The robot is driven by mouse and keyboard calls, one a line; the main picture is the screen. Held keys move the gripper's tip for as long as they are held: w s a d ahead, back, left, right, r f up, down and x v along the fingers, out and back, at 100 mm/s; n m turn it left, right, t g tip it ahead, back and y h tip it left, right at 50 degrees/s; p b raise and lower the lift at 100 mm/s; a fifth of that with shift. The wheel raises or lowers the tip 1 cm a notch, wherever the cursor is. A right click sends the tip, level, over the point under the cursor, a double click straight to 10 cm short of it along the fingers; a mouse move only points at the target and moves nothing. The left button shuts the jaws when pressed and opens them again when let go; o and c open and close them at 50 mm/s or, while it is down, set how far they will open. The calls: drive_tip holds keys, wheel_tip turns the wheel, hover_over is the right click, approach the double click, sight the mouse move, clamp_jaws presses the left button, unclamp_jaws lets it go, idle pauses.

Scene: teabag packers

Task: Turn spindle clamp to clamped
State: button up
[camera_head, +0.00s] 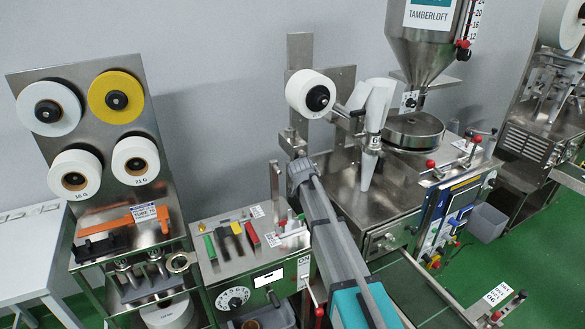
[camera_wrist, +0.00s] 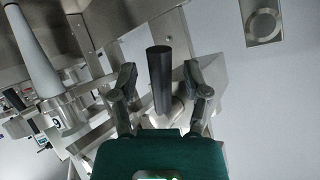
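In the head view, a white film roll (camera_head: 300,88) sits on a spindle with a black hub (camera_head: 318,98) on the packing machine's upright plate. My gripper (camera_head: 299,168) is below this roll, at the machine's left side. In the wrist view, a black cylindrical handle (camera_wrist: 159,62) stands between the two fingers of my gripper (camera_wrist: 161,84). The fingers are apart, with a visible gap on each side of the handle. I cannot tell for sure that this handle belongs to the spindle clamp; the arm hides that area in the head view.
The white forming cone (camera_head: 371,130) and steel hopper (camera_head: 420,45) stand right of my gripper; the cone also shows in the wrist view (camera_wrist: 33,50). A rack (camera_head: 98,100) with several rolls and a control box (camera_head: 235,275) stand to the left.

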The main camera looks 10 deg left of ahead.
drive_tip(key=shift+f, duration=0.1)
drive_tip(key=c, duration=0.4)
drive_tip(key=shift+s+f, duration=0.15)
drive_tip(key=shift+c, duration=1.2)
drive_tip(key=shift+s+d+f+b, duration=0.1)
drive_tip(key=shift+s+f+b, duration=0.05)
drive_tip(key=shift+b, duration=0.2)
clamp_jaws()
drive_tip(key=s+d+f+m+t+y+b, duration=0.1)
drive_tip(key=s+d+m+t+y+b, duration=0.2)
drive_tip(key=d+m+b, duration=0.6)
drive_tip(key=shift+s+f+m+t+y+b, duration=0.15)
drive_tip(key=shift+s+m+t+y+b, duration=0.25)
drive_tip(key=shift+s+m+y, duration=1.9)
drive_tip(key=shift+w+m+h, duration=0.8)
drive_tip(key=shift+w+m, duration=0.1)
drive_tip(key=shift+w, duration=0.25)
